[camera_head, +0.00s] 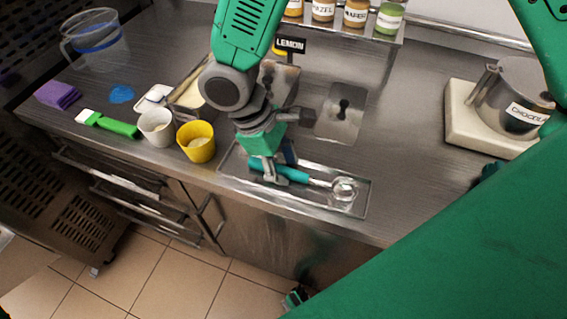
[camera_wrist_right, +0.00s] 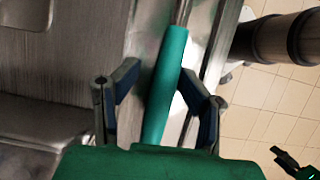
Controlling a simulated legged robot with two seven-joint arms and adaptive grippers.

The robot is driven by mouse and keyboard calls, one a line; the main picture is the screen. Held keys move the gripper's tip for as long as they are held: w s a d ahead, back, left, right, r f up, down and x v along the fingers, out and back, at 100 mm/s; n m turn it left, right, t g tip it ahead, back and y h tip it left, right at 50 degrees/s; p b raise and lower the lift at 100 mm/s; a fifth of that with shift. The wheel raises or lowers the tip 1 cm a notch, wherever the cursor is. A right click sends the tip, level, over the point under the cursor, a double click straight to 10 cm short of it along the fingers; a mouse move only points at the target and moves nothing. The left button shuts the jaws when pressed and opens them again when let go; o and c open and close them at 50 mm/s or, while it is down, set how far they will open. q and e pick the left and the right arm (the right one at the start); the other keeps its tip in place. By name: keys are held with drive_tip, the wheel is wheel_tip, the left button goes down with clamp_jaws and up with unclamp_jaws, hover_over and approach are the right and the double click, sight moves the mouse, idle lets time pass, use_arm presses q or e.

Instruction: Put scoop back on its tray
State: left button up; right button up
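The scoop has a teal handle (camera_head: 297,174) and a round metal bowl (camera_head: 343,188). It lies lengthwise in the shallow metal tray (camera_head: 362,205) at the counter's front edge, with the bowl toward the tray's right end. My right gripper (camera_head: 275,178) is above the handle, covering part of it. The gripper is open.
A yellow cup (camera_head: 196,143), a white cup (camera_head: 156,127) and a green-handled spatula (camera_head: 113,126) stand or lie left of the tray. A steel pot (camera_head: 512,100) stands on a white base at right. The counter between tray and pot is clear.

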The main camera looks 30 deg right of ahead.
drive_tip(key=shift+a, duration=0.5)
use_arm(q)
drive_tip(key=shift+a, duration=0.3)
drive_tip(key=shift+d, duration=0.1)
use_arm(e)
drive_tip(key=shift+d, duration=0.1)
drive_tip(key=shift+w+r, duration=0.15)
drive_tip(key=shift+r, duration=0.15)
use_arm(q)
drive_tip(key=shift+r+p, duration=0.4)
drive_tip(key=shift+p, duration=0.1)
use_arm(e)
drive_tip(key=v, duration=1.2)
drive_tip(key=shift+d, duration=0.1)
